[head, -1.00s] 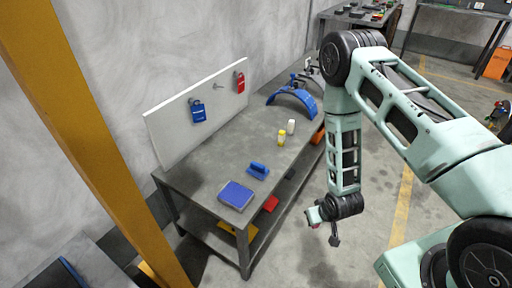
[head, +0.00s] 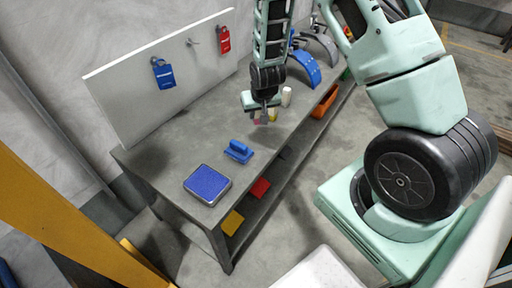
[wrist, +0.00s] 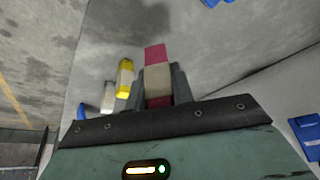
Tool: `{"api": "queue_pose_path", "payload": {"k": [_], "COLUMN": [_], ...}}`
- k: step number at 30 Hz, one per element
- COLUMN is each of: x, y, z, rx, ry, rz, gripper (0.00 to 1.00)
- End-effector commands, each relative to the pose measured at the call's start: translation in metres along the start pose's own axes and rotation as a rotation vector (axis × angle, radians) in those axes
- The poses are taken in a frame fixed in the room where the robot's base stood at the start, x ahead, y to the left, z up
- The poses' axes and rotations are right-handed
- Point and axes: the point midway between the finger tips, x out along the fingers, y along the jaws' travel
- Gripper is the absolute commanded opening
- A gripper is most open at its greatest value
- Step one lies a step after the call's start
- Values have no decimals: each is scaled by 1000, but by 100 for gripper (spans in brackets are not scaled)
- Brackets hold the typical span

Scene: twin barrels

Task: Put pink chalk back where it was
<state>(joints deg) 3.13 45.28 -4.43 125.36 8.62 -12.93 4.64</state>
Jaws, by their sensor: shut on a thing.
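My gripper (head: 264,112) is over the grey workbench (head: 185,152), in front of the white board. It is shut on the pink chalk (wrist: 155,54), a pink stick with a pale band around its middle, which stands out between the fingers in the wrist view. In the head view only a small part of the pink chalk (head: 257,121) shows under my gripper. A yellow chalk (wrist: 125,78) and a white chalk (wrist: 108,96) stand beside it in the wrist view. In the head view the yellow chalk (head: 273,116) is partly hidden; the white chalk (head: 287,95) stands just behind.
A blue pad (head: 207,184) and a blue eraser-like block (head: 238,151) lie on the near bench top. Blue arched parts (head: 304,68) stand farther back. The white board (head: 125,100) holds a blue lock tag (head: 163,73) and a red one (head: 223,40). Bare bench top lies left of my gripper.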

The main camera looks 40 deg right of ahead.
Motion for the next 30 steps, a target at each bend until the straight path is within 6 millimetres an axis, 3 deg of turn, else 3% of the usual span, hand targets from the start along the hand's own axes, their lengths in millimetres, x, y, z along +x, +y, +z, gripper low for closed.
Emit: {"api": "queue_pose_path", "payload": {"k": [4,9,18,25,30], "x": [-4,-9,35,51,73], "y": [1,2,3,3,3], "z": [-18,-23,-4,2,11], "rx": [61,93,98,97,97], "ry": [5,-1,-5,-4,-4], "rz": [25,40,43,43,43], "gripper": [0,0,0,0,0]}}
